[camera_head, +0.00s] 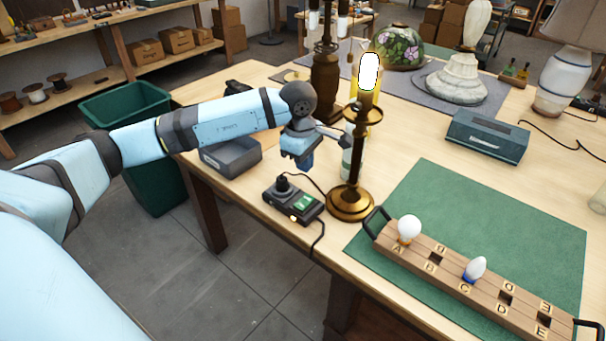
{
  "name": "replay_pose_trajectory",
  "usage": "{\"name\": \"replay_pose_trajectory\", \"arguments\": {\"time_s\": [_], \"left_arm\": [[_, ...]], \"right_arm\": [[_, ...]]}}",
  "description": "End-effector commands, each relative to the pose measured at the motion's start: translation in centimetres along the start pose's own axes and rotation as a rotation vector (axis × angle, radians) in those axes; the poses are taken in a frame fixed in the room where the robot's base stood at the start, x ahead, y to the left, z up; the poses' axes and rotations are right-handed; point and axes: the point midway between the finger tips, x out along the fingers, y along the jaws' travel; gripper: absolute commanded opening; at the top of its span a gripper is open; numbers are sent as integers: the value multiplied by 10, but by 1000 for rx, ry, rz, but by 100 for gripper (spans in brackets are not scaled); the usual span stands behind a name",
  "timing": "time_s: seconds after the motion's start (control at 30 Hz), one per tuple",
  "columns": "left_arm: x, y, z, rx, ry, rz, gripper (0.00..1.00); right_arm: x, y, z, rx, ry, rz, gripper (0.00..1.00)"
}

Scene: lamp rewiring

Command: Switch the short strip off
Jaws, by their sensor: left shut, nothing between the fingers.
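A small black power strip (311,209), which looks like the short strip, lies near the table's front edge. A dark plug (283,186) stands in its left end, a green part (302,202) shows on its top, and a small light glows at its side. A brass candlestick lamp (350,203) stands right beside it with its bulb (369,72) glowing white. My left gripper (306,164) points down above and behind the strip, apart from it. It is shut and empty. The lamp stem is close to its right. My right gripper is not in view.
A wooden bulb rack (455,281) with two bulbs sits on a green mat (440,205) at the right. A grey-green case (487,137) and other lamps stand behind. Cords run from the strip, one over the table edge.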

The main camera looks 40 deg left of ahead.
Motion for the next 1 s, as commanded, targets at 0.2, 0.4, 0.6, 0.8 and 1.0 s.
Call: {"name": "replay_pose_trajectory", "arguments": {"time_s": [0.2, 0.4, 0.6, 0.8, 1.0], "left_arm": [[22, -14, 46, -392, -179, -59, 0], [37, -27, 80, -802, -328, -177, 0], [34, -23, 72, -1133, -307, -202, 0], [8, 0, 14, -1360, -95, -16, 0], [-6, 8, -11, -1462, -11, 71, 0]], "right_arm": [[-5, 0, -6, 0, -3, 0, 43], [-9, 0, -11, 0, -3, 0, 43], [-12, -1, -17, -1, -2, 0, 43], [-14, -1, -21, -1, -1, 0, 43], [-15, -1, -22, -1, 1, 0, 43]]}}
